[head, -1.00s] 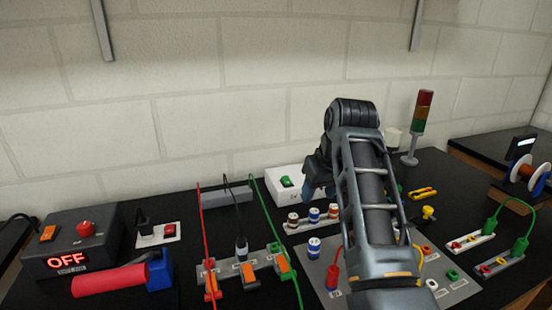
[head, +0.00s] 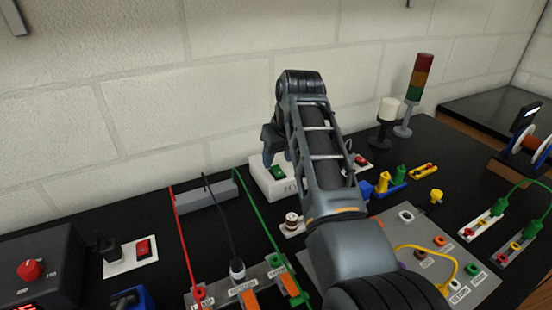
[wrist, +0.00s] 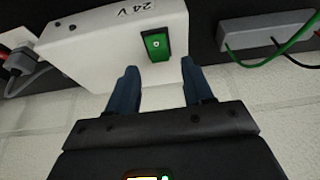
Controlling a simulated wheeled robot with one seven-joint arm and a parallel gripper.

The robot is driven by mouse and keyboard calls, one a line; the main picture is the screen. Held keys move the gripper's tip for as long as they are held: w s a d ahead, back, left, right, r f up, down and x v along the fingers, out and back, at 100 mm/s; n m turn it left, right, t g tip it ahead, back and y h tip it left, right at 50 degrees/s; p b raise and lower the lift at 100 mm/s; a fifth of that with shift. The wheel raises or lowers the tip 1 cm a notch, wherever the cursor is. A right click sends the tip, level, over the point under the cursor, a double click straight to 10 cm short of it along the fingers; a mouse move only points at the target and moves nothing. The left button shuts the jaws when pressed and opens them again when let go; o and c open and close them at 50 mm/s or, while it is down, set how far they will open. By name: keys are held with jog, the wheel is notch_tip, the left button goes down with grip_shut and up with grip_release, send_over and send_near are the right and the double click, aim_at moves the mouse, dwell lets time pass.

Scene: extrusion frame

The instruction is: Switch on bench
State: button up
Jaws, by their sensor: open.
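A white box (head: 262,184) marked 24 V stands near the wall with a green rocker switch (head: 278,172) on top. In the wrist view the green switch (wrist: 156,46) lies just beyond my fingertips, roughly centred between them, on the white box (wrist: 95,50). My gripper (wrist: 158,72) is open and empty, its two blue fingers spread. In the head view my gripper (head: 272,148) is at the box's wall side, partly hidden by my arm. Any contact with the box cannot be told. A red rocker switch (head: 143,247) sits on a white plate at left.
A black box with a red knob (head: 28,270) is cut off at lower left. A grey strip (head: 206,195) with cables lies left of the white box; it also shows in the wrist view (wrist: 268,28). A signal tower (head: 417,85) stands at right. The brick wall is close behind.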

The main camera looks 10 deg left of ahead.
aim_at(278, 171)
jog(key=shift+x, duration=1.35)
jog(key=shift+c, duration=0.3)
